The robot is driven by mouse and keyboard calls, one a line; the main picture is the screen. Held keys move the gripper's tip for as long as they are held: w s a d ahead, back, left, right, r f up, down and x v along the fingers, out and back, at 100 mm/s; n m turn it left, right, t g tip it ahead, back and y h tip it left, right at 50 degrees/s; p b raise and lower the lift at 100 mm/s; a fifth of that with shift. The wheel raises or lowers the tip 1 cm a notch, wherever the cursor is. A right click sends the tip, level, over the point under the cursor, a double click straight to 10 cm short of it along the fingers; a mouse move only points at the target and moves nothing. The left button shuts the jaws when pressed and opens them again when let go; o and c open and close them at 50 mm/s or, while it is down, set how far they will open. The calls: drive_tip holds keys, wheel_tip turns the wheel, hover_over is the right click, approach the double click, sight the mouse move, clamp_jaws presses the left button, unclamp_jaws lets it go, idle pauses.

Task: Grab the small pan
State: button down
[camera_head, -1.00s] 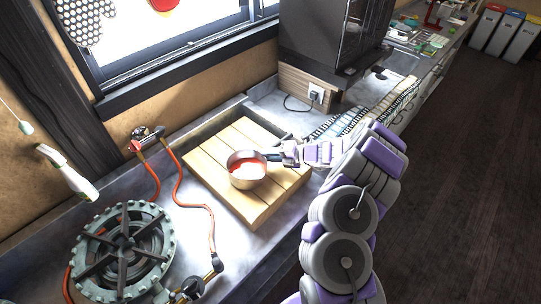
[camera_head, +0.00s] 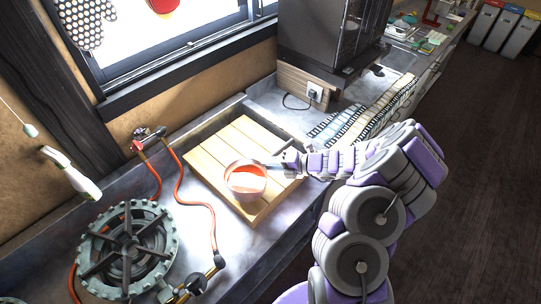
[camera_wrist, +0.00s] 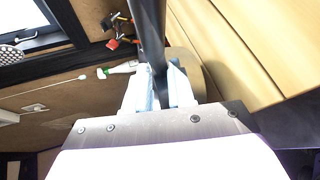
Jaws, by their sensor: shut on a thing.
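The small pan (camera_head: 246,184) is a metal pan with red contents, seen at the wooden slatted board in the head view. Its dark handle points right toward my gripper (camera_head: 290,160). In the wrist view the dark handle (camera_wrist: 148,35) runs between the two fingers of my gripper (camera_wrist: 161,88), which is shut on it. The pan looks slightly tilted, with more of its red inside showing. I cannot tell for certain whether its base touches the board.
The wooden board (camera_head: 212,155) lies in a sink-like recess. A gas burner (camera_head: 130,250) with an orange hose (camera_head: 190,195) stands at the lower left. A striped cloth (camera_head: 350,122) and a dark cabinet (camera_head: 325,45) are to the right and behind. A window is at the back.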

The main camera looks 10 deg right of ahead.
drive_tip(key=s+a+p, duration=0.1)
drive_tip(key=s, duration=0.7)
drive_tip(key=shift+a+r, duration=0.25)
drive_tip(key=shift+r, duration=0.15)
idle(0.4)
